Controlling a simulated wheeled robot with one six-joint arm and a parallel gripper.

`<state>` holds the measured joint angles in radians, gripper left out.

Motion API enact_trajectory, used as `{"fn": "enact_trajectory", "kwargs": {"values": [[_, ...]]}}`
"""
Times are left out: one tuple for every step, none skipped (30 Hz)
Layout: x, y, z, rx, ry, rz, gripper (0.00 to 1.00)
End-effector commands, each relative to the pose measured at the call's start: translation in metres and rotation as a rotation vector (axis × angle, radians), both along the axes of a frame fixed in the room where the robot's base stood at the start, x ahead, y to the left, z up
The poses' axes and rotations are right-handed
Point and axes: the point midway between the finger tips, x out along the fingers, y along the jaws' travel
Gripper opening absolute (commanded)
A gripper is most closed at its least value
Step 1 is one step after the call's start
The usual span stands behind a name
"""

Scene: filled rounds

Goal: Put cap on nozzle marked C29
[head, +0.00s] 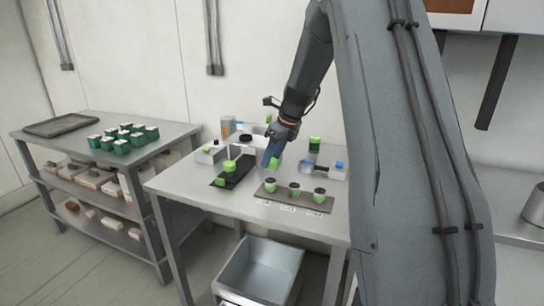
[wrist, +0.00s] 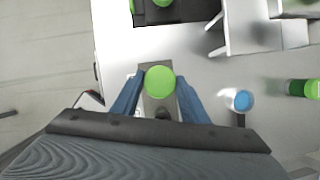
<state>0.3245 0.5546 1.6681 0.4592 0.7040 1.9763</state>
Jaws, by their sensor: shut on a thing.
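My gripper (head: 272,157) is shut on a bright green cap (wrist: 160,82), held between its two blue fingers in the wrist view. In the head view the cap is mostly hidden by the fingers, above the table. A grey plate (head: 265,196) holds three short nozzles, the left one (head: 270,186), the middle one (head: 294,190) and the right one (head: 319,196), with green and dark parts. They stand in front and to the right of my gripper. Small labels (head: 287,209) lie before them, too small to read. In the wrist view, the plate (wrist: 148,108) shows behind the cap.
A dark mat (head: 240,174) with green pieces (head: 229,166) lies left of the gripper. Another table (head: 165,143) with green boxes is at left.

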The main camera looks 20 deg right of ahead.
Motion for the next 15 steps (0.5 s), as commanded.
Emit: {"fn": "enact_trajectory", "kwargs": {"values": [[-0.0008, 0.0003, 0.0026, 0.0, 0.001, 0.0, 0.19], [-0.0008, 0.0003, 0.0028, 0.0, 0.001, 0.0, 0.19], [-0.0006, 0.0003, 0.0035, 0.001, 0.0, 0.0, 0.19], [-0.0005, 0.0004, 0.004, 0.0, 0.0, 0.0, 0.19], [-0.0005, 0.0005, 0.0043, 0.0, -0.001, 0.0, 0.19], [-0.0005, 0.0008, 0.004, 0.002, 0.0, -0.001, 0.19], [-0.0004, 0.0009, 0.0038, 0.002, 0.0, -0.001, 0.19], [-0.0001, 0.001, 0.0037, 0.002, 0.0, -0.001, 0.19], [0.0004, 0.0009, 0.0033, 0.001, -0.002, -0.001, 0.19], [0.0007, 0.001, 0.0026, 0.001, -0.003, 0.0, 0.19], [0.001, 0.0009, 0.0017, 0.001, -0.003, 0.0, 0.19], [0.0014, 0.0009, 0.0002, 0.001, -0.003, 0.0, 0.19], [0.0016, 0.0009, -0.0012, 0.001, -0.003, 0.0, 0.19], [0.0017, 0.001, -0.0024, 0.001, -0.003, 0.0, 0.19], [0.0019, 0.0009, -0.0042, 0.001, -0.003, 0.0, 0.19]]}}
